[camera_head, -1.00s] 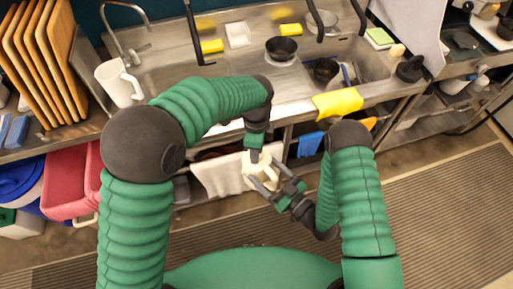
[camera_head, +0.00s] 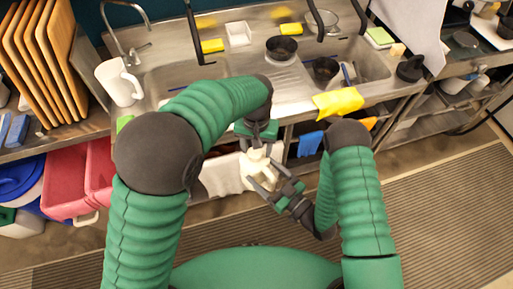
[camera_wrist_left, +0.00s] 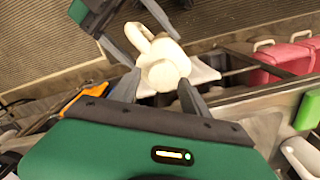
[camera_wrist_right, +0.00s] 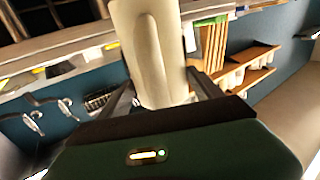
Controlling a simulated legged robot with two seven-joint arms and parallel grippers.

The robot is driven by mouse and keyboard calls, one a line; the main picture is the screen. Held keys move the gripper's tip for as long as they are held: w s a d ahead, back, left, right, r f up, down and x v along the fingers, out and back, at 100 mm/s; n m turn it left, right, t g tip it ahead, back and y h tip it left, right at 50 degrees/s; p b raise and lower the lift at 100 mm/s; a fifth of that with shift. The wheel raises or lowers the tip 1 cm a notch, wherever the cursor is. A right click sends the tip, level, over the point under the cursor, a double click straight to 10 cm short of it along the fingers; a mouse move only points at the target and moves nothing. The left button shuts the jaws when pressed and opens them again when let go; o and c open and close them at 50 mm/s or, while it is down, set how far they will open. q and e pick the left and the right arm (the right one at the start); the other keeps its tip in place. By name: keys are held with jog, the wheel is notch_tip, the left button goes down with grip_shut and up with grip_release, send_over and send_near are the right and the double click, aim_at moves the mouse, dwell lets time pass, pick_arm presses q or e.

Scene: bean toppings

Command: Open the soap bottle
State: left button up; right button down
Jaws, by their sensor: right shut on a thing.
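The white soap bottle (camera_head: 256,172) is held up in front of the counter, between my two grippers. My right gripper (camera_head: 268,188) is shut on its body, which fills the upper middle of the right wrist view (camera_wrist_right: 152,50). My left gripper (camera_head: 258,143) is directly above the bottle's top end. In the left wrist view the round white cap (camera_wrist_left: 163,75) sits between the tips of my left gripper (camera_wrist_left: 160,92). The left fingers are apart, one on each side of the cap. I cannot tell whether they touch it.
The steel sink counter (camera_head: 225,75) lies beyond my arms. It bears a white pitcher (camera_head: 119,83), dark bowls (camera_head: 281,49) and yellow sponges (camera_head: 213,46). A yellow cloth (camera_head: 338,101) hangs over its front edge. Red bins (camera_head: 66,187) stand at the left. The striped mat (camera_head: 440,215) is clear.

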pick_arm(q)
jog(key=shift+s, duration=0.1)
notch_tip(320, 180, up, 4)
jog(key=shift+a+r, duration=0.1)
jog(key=shift+r, duration=0.1)
jog(key=shift+c, duration=0.4)
jog(key=r+m, duration=0.1)
jog(key=m, duration=0.3)
jog(key=shift+r, duration=0.35)
jog(key=m, duration=0.1)
jog(key=r+m, duration=0.1)
jog(key=m, duration=0.1)
jog(key=shift+r, duration=0.1)
jog(key=shift+m, duration=0.4)
notch_tip(320, 180, down, 8)
jog(key=shift+r, duration=0.1)
jog(key=shift+s, duration=0.1)
